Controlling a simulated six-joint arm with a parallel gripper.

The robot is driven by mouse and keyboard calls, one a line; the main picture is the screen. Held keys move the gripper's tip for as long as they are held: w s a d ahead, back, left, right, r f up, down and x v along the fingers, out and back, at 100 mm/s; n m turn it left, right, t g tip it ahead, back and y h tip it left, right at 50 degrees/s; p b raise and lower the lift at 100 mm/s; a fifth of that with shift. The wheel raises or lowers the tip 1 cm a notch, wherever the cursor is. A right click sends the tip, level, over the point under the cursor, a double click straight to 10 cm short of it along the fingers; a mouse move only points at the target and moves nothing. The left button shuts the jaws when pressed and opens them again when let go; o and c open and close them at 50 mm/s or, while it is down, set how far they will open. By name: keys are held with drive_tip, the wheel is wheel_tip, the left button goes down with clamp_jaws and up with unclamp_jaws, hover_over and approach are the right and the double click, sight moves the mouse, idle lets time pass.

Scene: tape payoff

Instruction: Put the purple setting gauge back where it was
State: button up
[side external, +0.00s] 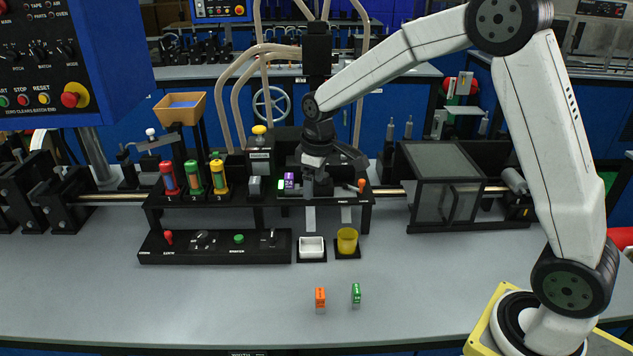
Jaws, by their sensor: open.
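A small purple block, which looks like the purple setting gauge (289,181), stands upright in the black fixture at the middle of the bench, beside a bright green light. My gripper (318,186) is just right of it, pointing down over the fixture. Its jaws are open, dark and partly lost against the black fixture. I cannot tell whether a finger touches the purple gauge. An orange gauge (320,298) and a green gauge (356,294) stand on the grey bench in front.
A white tray (312,250) and a yellow cup (347,240) sit in front of the fixture. Red, green and yellow cylinders (194,177) stand to the left, above a black control panel (214,246). A clear-sided box (444,185) is on the right. The front bench is mostly clear.

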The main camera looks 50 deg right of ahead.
sight(289, 176)
drive_tip(key=w+d+n, duration=0.1)
drive_tip(key=w, duration=0.2)
drive_tip(key=w+d+n, duration=0.1)
drive_tip(key=w, duration=0.3)
drive_tip(key=w+d+n+g, duration=0.1)
drive_tip(key=w, duration=0.3)
drive_tip(key=shift+d+r+n, duration=0.1)
drive_tip(key=shift+r+n, duration=0.2)
drive_tip(key=shift+w+d+n, duration=0.3)
drive_tip(key=shift+w+n, duration=0.1)
drive_tip(key=shift+w, duration=0.3)
drive_tip(key=shift+f, duration=1.3)
drive_tip(key=shift+s+f, duration=0.1)
drive_tip(key=shift+f, duration=2.5)
clamp_jaws()
